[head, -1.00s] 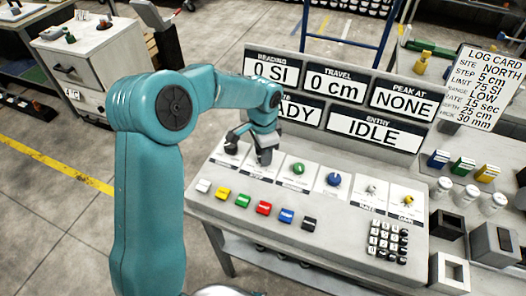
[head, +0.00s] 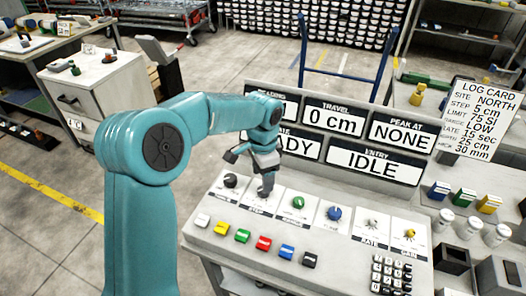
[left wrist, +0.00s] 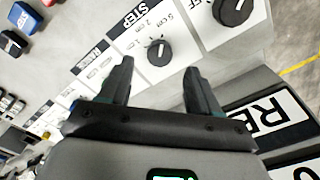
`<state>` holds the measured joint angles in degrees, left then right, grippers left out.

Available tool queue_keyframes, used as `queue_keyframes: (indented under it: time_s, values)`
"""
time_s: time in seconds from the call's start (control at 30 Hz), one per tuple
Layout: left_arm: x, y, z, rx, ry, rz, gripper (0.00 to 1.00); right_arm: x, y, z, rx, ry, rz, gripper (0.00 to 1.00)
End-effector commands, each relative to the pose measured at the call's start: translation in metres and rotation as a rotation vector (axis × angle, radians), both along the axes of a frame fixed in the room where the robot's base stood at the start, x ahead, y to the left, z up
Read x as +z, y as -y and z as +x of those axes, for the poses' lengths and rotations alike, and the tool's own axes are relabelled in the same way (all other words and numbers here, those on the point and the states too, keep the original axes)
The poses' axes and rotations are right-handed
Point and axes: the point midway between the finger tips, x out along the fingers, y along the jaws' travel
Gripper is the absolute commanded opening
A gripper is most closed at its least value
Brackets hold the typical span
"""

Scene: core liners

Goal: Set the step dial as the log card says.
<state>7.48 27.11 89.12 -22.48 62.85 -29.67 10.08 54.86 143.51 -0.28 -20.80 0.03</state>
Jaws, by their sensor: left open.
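The step dial (left wrist: 158,52) is a black round knob with a white pointer line, beside the label STEP and marks including 5 cm, in the left wrist view. I cannot tell surely which mark it points at. My left gripper (left wrist: 157,67) is open, its two fingers on either side of the line toward the knob, with nothing between them. The log card (head: 483,118) at the right reads STEP 5 cm. My right gripper is not in view.
Another black knob (head: 230,181) sits left of the gripper, a green knob (head: 298,202) and a blue knob (head: 334,213) to its right. Coloured buttons line the panel's (head: 350,258) front. Display boards (head: 375,163) stand upright behind the gripper.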

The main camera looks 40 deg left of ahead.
Motion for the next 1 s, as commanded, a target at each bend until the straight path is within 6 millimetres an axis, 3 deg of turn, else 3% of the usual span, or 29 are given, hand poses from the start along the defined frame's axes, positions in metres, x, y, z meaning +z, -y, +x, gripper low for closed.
queue_keyframes:
  time_s: [0.2,0.4,0.6,1.0]
  values:
    - [0.062,0.0,0.001,-0.001,0.007,0.0,0.63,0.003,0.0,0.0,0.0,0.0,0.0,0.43]
    - [0.099,0.001,0.001,-0.001,0.003,-0.001,0.63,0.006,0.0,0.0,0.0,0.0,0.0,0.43]
    - [0.113,0.001,0.0,-0.001,0.001,-0.001,0.63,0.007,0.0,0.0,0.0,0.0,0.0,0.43]
    - [0.114,0.0,0.0,-0.001,0.0,0.0,0.63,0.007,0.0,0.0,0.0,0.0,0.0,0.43]
